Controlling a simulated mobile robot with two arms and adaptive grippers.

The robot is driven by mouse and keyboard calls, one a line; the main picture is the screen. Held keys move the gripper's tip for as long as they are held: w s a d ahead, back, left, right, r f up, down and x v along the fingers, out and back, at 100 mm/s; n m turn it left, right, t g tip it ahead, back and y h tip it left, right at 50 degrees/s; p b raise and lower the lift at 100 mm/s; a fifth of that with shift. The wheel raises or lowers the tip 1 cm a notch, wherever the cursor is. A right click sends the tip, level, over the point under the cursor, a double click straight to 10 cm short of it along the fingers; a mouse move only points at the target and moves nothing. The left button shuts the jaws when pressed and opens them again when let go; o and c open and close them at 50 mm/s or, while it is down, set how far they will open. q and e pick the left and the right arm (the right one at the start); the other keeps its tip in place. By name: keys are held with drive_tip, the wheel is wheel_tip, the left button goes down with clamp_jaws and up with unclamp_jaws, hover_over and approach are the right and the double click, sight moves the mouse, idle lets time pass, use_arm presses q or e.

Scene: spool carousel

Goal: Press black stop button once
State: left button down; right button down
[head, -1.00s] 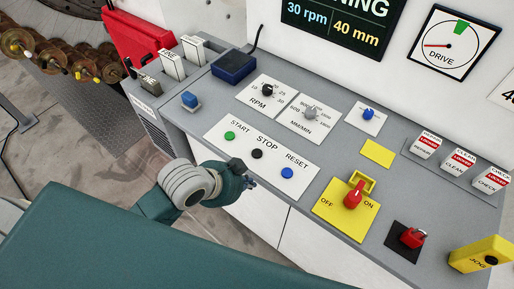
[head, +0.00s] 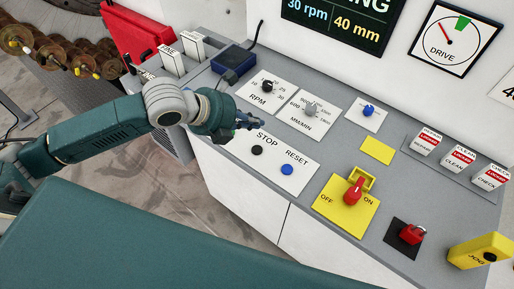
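The black stop button (head: 257,150) sits on a white label plate marked STOP and RESET, on the sloped grey control panel. It is in plain view in the head view. The blue reset button (head: 287,169) is to its right. The green start button is hidden behind my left gripper. My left gripper (head: 252,122) is over the upper left of that plate, above and left of the stop button in the picture. It appears apart from the stop button. Its fingers are small and dark, and their opening cannot be made out. My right gripper is not in view.
RPM (head: 267,86) and MM/MIN (head: 312,108) knobs lie behind the plate. The display (head: 338,20) reads 30 rpm, 40 mm.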

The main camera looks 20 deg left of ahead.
use_arm(q)
drive_tip(key=b, duration=0.8)
hover_over(254, 150)
wheel_tip(254, 150, down, 7)
drive_tip(key=shift+w+f, duration=0.1)
drive_tip(key=shift+f, duration=0.75)
drive_tip(key=shift+f, duration=0.15)
idle(0.3)
drive_tip(key=shift+f, duration=0.3)
